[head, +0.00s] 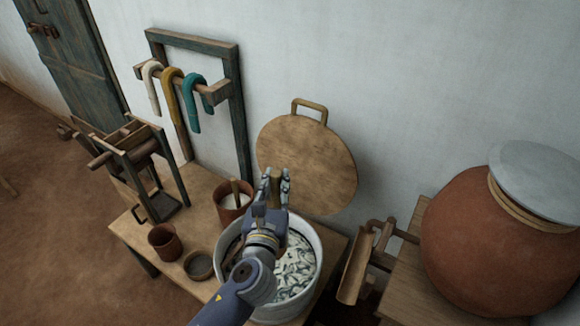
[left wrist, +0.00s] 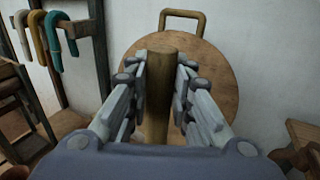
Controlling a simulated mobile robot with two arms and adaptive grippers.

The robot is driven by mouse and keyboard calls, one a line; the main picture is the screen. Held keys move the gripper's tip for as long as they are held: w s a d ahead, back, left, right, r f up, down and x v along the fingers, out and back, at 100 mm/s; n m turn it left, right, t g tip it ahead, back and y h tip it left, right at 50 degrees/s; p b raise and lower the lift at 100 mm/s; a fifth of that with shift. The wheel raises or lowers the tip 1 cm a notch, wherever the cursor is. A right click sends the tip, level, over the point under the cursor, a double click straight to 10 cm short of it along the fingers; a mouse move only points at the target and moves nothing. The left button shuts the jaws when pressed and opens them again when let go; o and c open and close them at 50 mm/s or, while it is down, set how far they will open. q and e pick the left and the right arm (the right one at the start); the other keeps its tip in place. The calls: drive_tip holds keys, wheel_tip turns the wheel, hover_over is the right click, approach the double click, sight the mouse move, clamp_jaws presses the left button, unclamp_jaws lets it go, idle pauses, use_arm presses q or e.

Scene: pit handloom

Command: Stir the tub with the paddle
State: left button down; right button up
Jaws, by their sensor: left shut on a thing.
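The white tub (head: 318,245) stands on the low wooden table and holds a pale, grey-streaked mass. My left gripper (head: 276,186) is above the tub. It is shut on the upright wooden handle of the paddle (left wrist: 158,95), whose top also shows in the head view. In the left wrist view the two fingers of my left gripper (left wrist: 157,88) stand on either side of the handle. My wrist and forearm hide the paddle's lower part and the tub's left side, so I cannot see how deep the paddle sits. My right gripper is not in view.
A round wooden lid (head: 310,165) leans on the wall behind the tub. A brown pot with a stick (head: 232,205), a clay cup (head: 165,243) and a small bowl (head: 198,265) stand left of it. A rack (head: 215,92) holds hanks. A big clay jar (head: 480,245) stands right.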

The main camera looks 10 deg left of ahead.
sight(276, 202)
use_arm(q)
drive_tip(key=shift+w+d+f, duration=0.15)
drive_tip(key=shift+w, duration=0.25)
drive_tip(key=shift+f+b, duration=0.2)
drive_tip(key=shift+b, duration=0.15)
drive_tip(key=f+b, duration=0.1)
drive_tip(key=s+f+b, duration=0.1)
drive_tip(key=b, duration=0.1)
drive_tip(key=shift+s+a, duration=0.1)
drive_tip(key=shift+a, duration=0.15)
wheel_tip(276, 202, down, 2)
drive_tip(key=shift+d+b, duration=0.1)
drive_tip(key=shift+b, duration=0.9)
wheel_tip(276, 202, down, 5)
drive_tip(key=b, duration=0.3)
drive_tip(key=shift+r+b, duration=0.1)
drive_tip(key=shift+b, duration=0.2)
drive_tip(key=f+b, duration=0.4)
drive_tip(key=f, duration=0.2)
drive_tip(key=shift+w, duration=0.2)
wheel_tip(276, 202, down, 7)
drive_tip(key=b, duration=0.6)
drive_tip(key=shift+f+b, duration=0.8)
drive_tip(key=shift+f, duration=0.35)
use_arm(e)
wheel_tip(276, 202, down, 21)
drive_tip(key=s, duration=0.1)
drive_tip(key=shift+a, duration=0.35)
